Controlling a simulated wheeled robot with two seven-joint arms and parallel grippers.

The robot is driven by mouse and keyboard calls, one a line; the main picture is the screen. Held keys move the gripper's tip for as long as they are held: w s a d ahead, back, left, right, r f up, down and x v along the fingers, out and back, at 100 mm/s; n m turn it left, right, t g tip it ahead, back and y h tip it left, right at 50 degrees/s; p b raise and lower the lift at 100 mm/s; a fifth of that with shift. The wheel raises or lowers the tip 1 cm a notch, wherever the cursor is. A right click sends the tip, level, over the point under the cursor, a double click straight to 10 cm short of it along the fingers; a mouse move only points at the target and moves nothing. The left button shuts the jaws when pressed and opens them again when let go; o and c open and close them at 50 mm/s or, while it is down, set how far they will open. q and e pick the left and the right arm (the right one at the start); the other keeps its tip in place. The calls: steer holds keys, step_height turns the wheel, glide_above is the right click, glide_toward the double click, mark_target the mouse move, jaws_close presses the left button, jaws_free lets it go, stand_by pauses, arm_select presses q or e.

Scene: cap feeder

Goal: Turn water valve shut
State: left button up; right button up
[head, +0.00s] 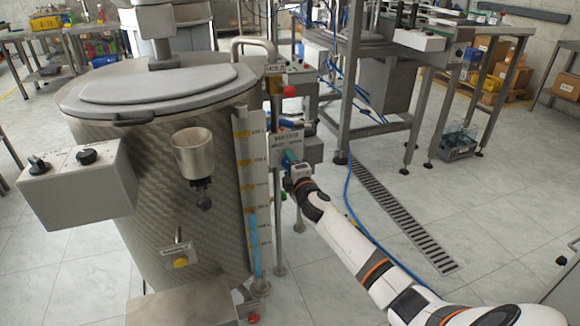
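A small green-blue part, which looks like the water valve's handle (289,157), sits below a labelled grey box (287,137) on the pipework right of the steel tank. My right gripper (296,172) is at this part, at the end of the white arm coming from the lower right. Its fingers are small and partly hidden, so I cannot tell whether they are open or shut, or whether they touch the handle. The handle's angle is also unclear. My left gripper is not in view.
The large steel tank (130,195) fills the left, with a grey control box (78,182) and a level gauge (260,235). A red knob (290,90) stands above the valve. A blue hose (348,195) and floor drain (400,218) lie to the right.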

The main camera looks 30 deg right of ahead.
steer(key=shift+s, duration=0.1)
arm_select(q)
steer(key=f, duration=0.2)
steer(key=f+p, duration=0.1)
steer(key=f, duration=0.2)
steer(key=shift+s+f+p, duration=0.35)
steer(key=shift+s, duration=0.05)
arm_select(e)
steer(key=v, duration=1.2)
